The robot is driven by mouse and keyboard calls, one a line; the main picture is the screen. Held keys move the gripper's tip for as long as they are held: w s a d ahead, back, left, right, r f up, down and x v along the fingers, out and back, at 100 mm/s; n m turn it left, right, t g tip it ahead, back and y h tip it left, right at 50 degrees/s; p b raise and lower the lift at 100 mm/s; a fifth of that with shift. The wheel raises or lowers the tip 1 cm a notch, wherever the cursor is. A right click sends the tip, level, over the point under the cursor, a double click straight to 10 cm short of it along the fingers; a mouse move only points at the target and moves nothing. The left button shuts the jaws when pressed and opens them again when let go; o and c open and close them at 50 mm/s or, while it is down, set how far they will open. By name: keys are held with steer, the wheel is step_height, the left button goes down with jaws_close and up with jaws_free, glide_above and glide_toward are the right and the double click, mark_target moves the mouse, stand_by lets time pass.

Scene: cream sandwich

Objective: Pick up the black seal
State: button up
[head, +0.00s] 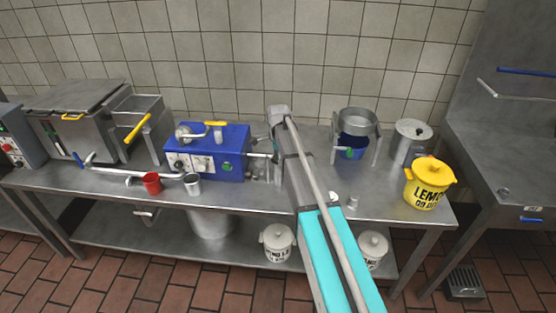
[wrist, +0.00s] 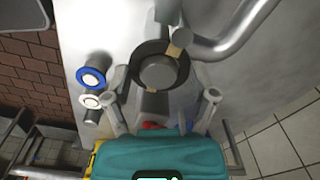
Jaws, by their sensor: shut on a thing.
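The black seal (wrist: 141,75) is a dark ring around a round grey end piece in the middle of the wrist view. I cannot tell whether the seal still touches the grey part inside the ring. In the head view my own arm reaches over the counter and hides the seal and the fingertips.
A curved grey pipe (wrist: 232,36) passes close to the seal's right. Blue-rimmed (wrist: 91,77) and white-rimmed (wrist: 90,100) round parts stand at its left. In the head view a blue machine (head: 207,152) is left of my arm, and a pot (head: 357,122) is right.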

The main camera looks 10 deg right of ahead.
steer(key=shift+r, duration=0.15)
step_height(320, 180, up, 2)
steer(key=p, duration=0.2)
steer(key=shift+r+p, duration=0.15)
steer(key=shift+p, duration=0.15)
steer(key=s+r+p, duration=1.1)
steer(key=s, duration=0.3)
steer(key=shift+a+f, duration=0.1)
stand_by(0.6)
